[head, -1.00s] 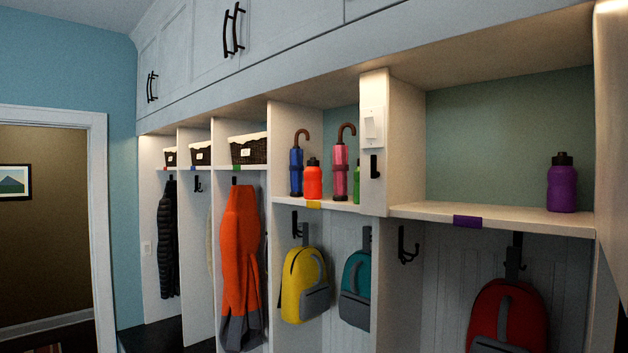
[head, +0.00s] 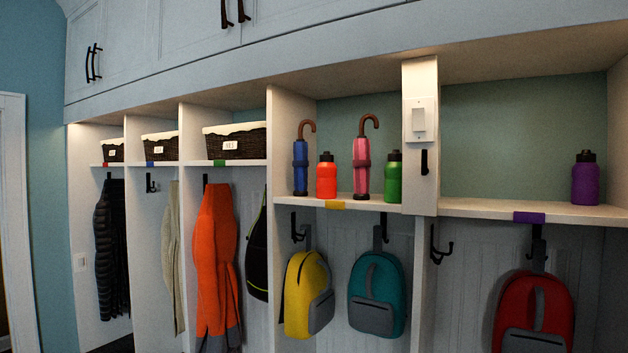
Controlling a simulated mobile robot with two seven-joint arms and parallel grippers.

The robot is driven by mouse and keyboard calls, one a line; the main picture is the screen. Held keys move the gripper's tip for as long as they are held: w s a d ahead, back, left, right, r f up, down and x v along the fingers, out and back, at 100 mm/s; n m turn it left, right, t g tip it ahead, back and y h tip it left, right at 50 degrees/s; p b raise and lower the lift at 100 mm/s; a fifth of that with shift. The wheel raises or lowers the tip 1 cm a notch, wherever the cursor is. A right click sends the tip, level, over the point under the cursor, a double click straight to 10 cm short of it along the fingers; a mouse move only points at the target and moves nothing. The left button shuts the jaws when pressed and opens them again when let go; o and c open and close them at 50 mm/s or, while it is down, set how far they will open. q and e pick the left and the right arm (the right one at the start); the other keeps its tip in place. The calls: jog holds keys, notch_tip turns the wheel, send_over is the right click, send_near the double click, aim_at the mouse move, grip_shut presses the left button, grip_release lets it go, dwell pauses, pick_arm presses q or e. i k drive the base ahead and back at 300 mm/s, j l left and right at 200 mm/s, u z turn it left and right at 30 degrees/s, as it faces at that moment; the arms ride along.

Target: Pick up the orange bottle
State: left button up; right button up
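The orange bottle (head: 326,180) has a black cap and stands upright on the shelf marked with a yellow tag. A blue umbrella (head: 300,167) stands just to its left. A pink umbrella (head: 361,165) stands just to its right. A green bottle (head: 393,180) stands further right on the same shelf. Neither of my grippers shows in the head view.
The shelf (head: 285,201) has side walls, including a divider (head: 421,70) with a switch on the right. A purple bottle (head: 585,182) stands on the right shelf. Yellow (head: 304,292) and teal (head: 372,285) backpacks hang below. Baskets (head: 235,142) sit to the left.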

aim_at(327, 170)
jog(key=i+j+z, duration=0.1)
jog(key=i+j, duration=0.2)
jog(key=i+j+z, duration=0.25)
jog(key=i+j, duration=0.25)
jog(key=j, duration=0.2)
jog(key=i+j+z, duration=0.15)
jog(key=j, duration=0.25)
jog(key=i+j+z, duration=0.1)
jog(key=i+j, duration=0.25)
jog(key=i+j+z, duration=0.1)
jog(key=j, duration=0.4)
jog(key=i+j+z, duration=0.15)
jog(key=i, duration=0.35)
jog(key=i+j+z, duration=0.2)
jog(key=i, duration=0.3)
jog(key=l+u, duration=0.1)
jog(key=l, duration=0.15)
jog(key=j+z, duration=0.1)
jog(key=j, duration=0.15)
